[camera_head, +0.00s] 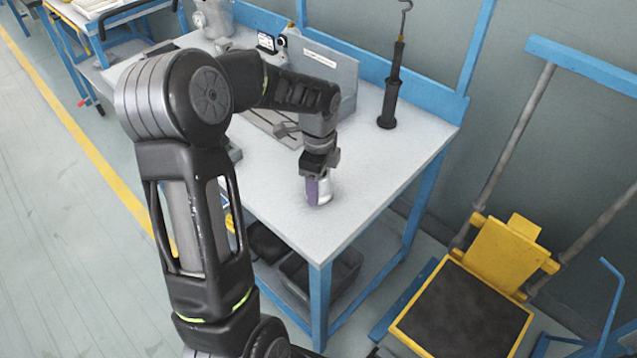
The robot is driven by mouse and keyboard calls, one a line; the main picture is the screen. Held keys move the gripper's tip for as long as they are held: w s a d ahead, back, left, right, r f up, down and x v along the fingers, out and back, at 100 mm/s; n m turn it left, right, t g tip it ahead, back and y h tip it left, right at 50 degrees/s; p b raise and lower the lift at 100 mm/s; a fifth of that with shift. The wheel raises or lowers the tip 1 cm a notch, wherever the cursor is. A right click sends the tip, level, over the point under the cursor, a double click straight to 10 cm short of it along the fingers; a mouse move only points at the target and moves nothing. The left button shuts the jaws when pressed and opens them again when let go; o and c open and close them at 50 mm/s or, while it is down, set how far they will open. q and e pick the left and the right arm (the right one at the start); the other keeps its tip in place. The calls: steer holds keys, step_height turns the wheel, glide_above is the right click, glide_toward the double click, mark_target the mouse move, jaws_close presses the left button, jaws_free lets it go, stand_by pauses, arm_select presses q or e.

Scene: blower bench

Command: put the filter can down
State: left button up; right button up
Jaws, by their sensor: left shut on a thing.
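The filter can (325,193) is a small silver-white cylinder at the middle of the bench top (377,165), near its front edge. My left gripper (318,182) comes down over it from above, and a purple-grey finger lies along the can's near left side. The gripper is shut on the can, and the can stands about upright. Its lower end is at or very close to the bench surface; I cannot tell whether it touches. The far side of the can and the other finger are hidden. My right gripper is not in view.
A black stand with a hook (393,90) stands at the back right of the bench. A grey upright panel (330,68) and a small dark display (267,43) are behind my arm. The bench right of the can is clear. A yellow-framed cart (463,310) stands on the floor at right.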

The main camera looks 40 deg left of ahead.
arm_select(q)
steer(key=shift+f, duration=0.15)
steer(key=o, duration=1.6)
steer(key=shift+c, duration=0.2)
step_height(320, 180, up, 12)
steer(key=shift+r, duration=0.2)
